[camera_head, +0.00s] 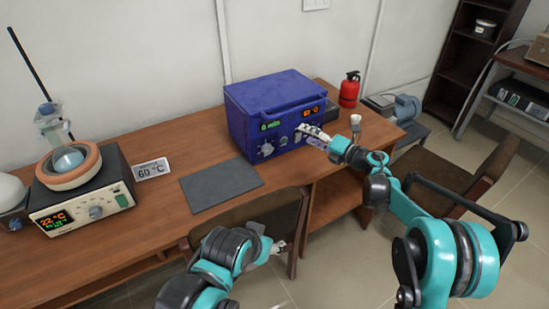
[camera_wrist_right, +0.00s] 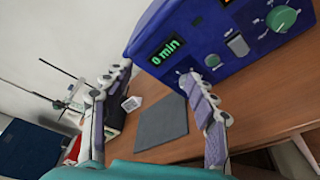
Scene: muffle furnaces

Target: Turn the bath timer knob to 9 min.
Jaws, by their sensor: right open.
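The blue bath unit (camera_head: 275,103) stands on the wooden desk. Its green display reads 0 min and also shows in the right wrist view (camera_wrist_right: 165,50). The light timer knob (camera_head: 267,149) sits below that display in the head view; in the right wrist view a gripper finger seems to cover it. My right gripper (camera_head: 314,135) is open and empty in front of the panel's right part, apart from the timer knob. Its two fingers (camera_wrist_right: 152,78) are spread in the right wrist view. My left gripper (camera_head: 279,247) is low near the chair, mostly hidden by its own arm.
A green knob (camera_wrist_right: 282,18) and a grey switch (camera_wrist_right: 237,45) are also on the panel. A grey mat (camera_head: 222,185) lies left of the unit. A heater with a flask (camera_head: 68,162) stands farther left. A fire extinguisher (camera_head: 349,90) is behind right. Chairs stand before the desk.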

